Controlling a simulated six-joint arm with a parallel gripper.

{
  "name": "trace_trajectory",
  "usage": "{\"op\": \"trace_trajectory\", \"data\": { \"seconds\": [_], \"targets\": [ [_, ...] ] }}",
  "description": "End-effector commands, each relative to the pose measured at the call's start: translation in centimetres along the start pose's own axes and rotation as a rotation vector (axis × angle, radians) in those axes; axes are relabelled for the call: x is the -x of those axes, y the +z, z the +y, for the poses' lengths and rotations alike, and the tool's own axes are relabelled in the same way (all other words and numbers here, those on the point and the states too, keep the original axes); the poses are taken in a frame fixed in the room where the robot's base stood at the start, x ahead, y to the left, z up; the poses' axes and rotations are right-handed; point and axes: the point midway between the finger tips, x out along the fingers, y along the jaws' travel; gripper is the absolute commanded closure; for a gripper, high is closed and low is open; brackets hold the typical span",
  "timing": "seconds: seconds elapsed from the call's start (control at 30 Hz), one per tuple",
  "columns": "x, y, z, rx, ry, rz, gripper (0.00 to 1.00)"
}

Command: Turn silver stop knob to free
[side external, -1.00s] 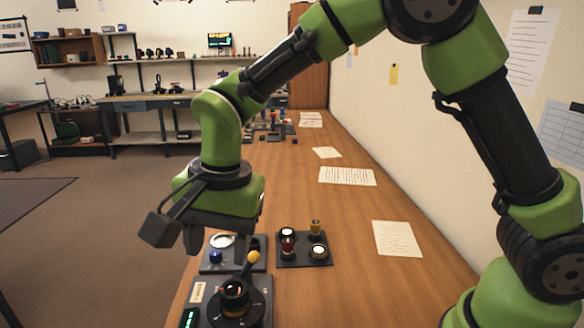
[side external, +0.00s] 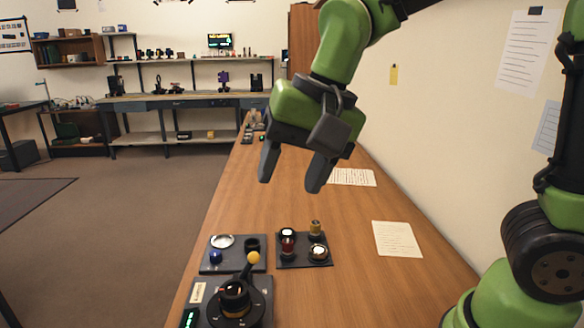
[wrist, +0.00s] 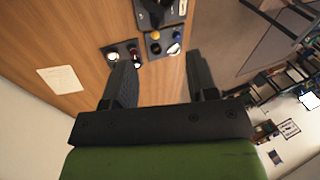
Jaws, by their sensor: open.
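My gripper (side external: 290,183) is open and empty, high above the wooden bench, beyond and above the small parts trays. Its two fingers also show apart in the wrist view (wrist: 153,62).
A dark tray (side external: 232,267) holds a silver ring (side external: 222,241), a blue knob (side external: 215,257) and a black cup. A second tray (side external: 303,262) holds red, yellow and white-topped parts. Paper sheets (side external: 397,239) lie to the right. The bench middle is clear.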

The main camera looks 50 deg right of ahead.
Motion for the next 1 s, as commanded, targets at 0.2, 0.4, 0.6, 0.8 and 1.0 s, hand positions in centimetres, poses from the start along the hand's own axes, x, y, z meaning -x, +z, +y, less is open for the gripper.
{"op": "trace_trajectory", "data": {
  "seconds": [0.2, 0.4, 0.6, 0.8, 1.0],
  "targets": [
    [0.0, 0.0, 0.0, -0.001, 0.001, 0.0, 0.47],
    [-0.1, 0.0, -0.1, -0.001, 0.003, -0.003, 0.47],
    [-3.4, -0.1, -2.2, -0.027, 0.063, -0.045, 0.47],
    [-10.9, 1.3, -5.6, -0.081, 0.19, -0.096, 0.47],
    [-17.7, 3.7, -6.8, -0.124, 0.294, -0.109, 0.47]
  ]
}}
